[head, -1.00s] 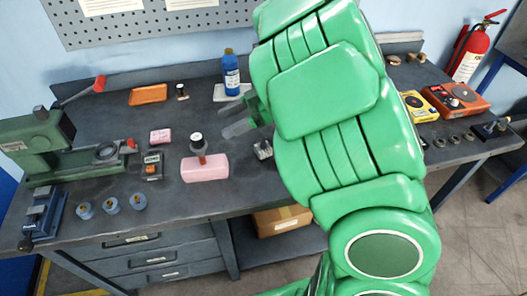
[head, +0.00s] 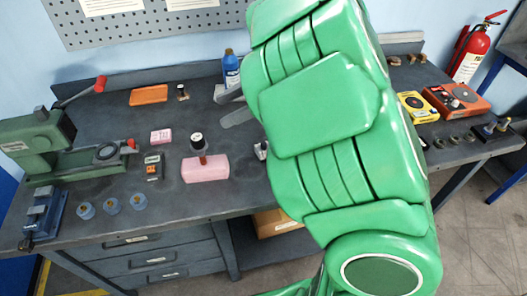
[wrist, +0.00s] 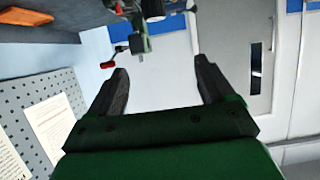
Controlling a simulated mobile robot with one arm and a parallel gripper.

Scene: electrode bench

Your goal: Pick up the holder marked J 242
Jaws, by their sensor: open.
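I cannot make out the mark J 242 on anything in view, so I cannot tell which item is that holder.
A pink block (head: 205,169) with a dark-topped piece by it stands mid-bench. A green press (head: 45,150) and a blue vise (head: 43,215) fill the left. A blue bottle (head: 231,68) stands at the back. Yellow and red boxes (head: 456,99) are at the right.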

